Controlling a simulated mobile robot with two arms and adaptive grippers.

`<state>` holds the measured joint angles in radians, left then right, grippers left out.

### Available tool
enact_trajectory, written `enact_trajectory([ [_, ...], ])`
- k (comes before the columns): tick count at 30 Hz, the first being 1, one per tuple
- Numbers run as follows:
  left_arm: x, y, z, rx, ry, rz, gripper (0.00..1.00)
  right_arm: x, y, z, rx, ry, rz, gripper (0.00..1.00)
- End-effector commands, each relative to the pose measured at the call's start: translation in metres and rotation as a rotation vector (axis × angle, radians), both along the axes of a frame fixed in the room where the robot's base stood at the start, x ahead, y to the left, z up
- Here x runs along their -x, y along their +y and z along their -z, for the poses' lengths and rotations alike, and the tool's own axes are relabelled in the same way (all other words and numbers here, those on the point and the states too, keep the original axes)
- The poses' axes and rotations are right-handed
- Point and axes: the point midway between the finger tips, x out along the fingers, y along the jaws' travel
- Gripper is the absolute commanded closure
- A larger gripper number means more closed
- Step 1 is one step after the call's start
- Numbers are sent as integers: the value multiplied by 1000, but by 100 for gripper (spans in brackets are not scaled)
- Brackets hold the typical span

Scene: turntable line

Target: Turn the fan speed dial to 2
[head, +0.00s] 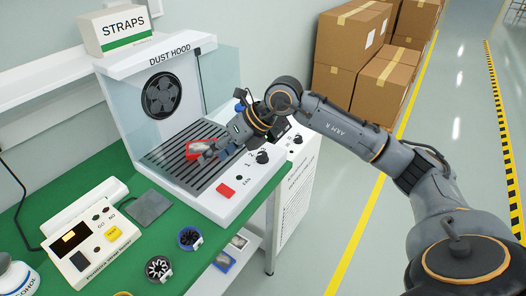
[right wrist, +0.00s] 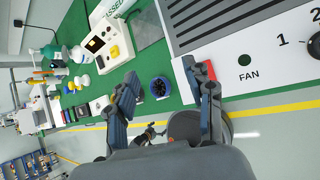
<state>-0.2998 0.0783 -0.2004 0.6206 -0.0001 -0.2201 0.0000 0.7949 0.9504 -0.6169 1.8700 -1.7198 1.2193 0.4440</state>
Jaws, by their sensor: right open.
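The white dust hood (head: 130,67) stands on the green bench, with a sloped control panel in front. The dark fan speed dial (head: 263,157) is on this panel, near the printed 1 and 2; I cannot tell where it points. In the right wrist view the dial (right wrist: 315,44) is cut by the right edge, beside the 1 and 2. My right gripper (head: 207,151) is above the dark grille, left of the dial and apart from it. In the right wrist view its fingers (right wrist: 165,98) are spread with nothing between them.
A red square (head: 226,191) is at the panel's left end, and a second dark knob (head: 297,139) is right of the dial. A red object (head: 195,147) lies on the grille (head: 178,166) by my fingers. Clear side glass (head: 221,77) encloses the hood. Cartons (head: 350,45) stand behind.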

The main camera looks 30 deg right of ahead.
Motion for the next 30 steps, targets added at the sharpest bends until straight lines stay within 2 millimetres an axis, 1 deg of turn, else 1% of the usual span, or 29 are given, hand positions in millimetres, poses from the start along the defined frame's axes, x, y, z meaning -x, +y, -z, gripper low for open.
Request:
enact_trajectory([
  [1,0,0,0,0,0,0,0,-6,-38,-3,122,15,56,47],
  [2,0,0,0,0,0,0,0,-7,-58,-4,188,30,88,47],
  [3,0,0,0,0,0,0,0,-8,-84,-6,265,51,133,47],
  [6,0,0,0,0,0,0,0,-5,-132,-14,403,93,226,47],
  [9,0,0,0,0,0,0,0,-1,-158,-19,473,122,281,47],
  [11,0,0,0,0,0,0,0,0,-164,-19,489,130,295,47],
  [13,0,0,-2,0,0,0,0,-1,-166,-16,495,134,299,47],
  [16,0,1,-4,-1,0,0,0,-6,-165,-4,493,136,297,47],
  [20,0,1,-10,-2,0,0,0,-15,-165,20,492,137,295,47],
  [27,0,2,-20,-2,1,0,0,-35,-164,67,490,135,293,47],
  [30,0,2,-23,-2,1,0,0,-41,-164,83,492,134,293,47],
])
